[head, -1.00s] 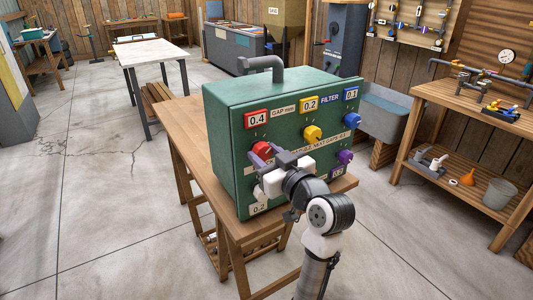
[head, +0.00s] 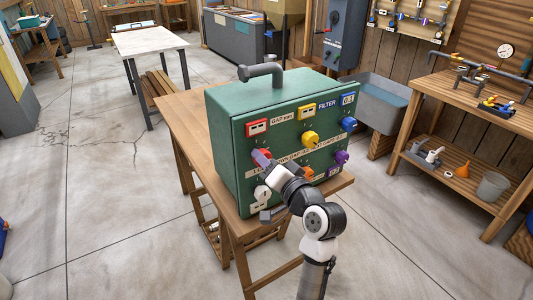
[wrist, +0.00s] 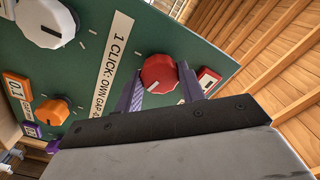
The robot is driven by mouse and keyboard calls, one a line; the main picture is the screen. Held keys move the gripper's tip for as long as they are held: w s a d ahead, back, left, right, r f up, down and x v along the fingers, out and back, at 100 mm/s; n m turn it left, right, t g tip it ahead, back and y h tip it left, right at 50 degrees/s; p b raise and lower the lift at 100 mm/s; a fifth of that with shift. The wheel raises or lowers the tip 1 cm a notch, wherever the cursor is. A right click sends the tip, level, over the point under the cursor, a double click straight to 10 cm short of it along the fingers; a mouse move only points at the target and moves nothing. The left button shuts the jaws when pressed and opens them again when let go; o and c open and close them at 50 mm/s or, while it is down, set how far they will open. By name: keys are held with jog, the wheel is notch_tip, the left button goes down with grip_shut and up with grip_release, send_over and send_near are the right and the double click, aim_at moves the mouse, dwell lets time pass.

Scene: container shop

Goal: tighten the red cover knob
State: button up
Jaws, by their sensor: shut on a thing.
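The red knob (head: 254,153) is on the left of the green box's front face (head: 233,179), under a red-framed display (head: 257,128). My gripper (head: 264,160) is at this knob and partly hides it in the head view. In the wrist view the red knob (wrist: 160,71), with a white pointer mark, sits between the two purple fingers of my gripper (wrist: 160,88). The fingers are shut on it, one on each side. A label strip (wrist: 115,65) beside it begins "1 CLICK: OWN GAP".
Other knobs are close by: yellow (head: 310,138), blue (head: 348,123), purple (head: 341,157), orange (head: 306,172) and white (head: 262,192). The box stands on a wooden table (head: 187,120). Open floor lies left of the table.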

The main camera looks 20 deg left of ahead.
jog(key=shift+m+p, duration=2.35)
jog(key=shift+m, duration=0.55)
jog(key=o, duration=1)
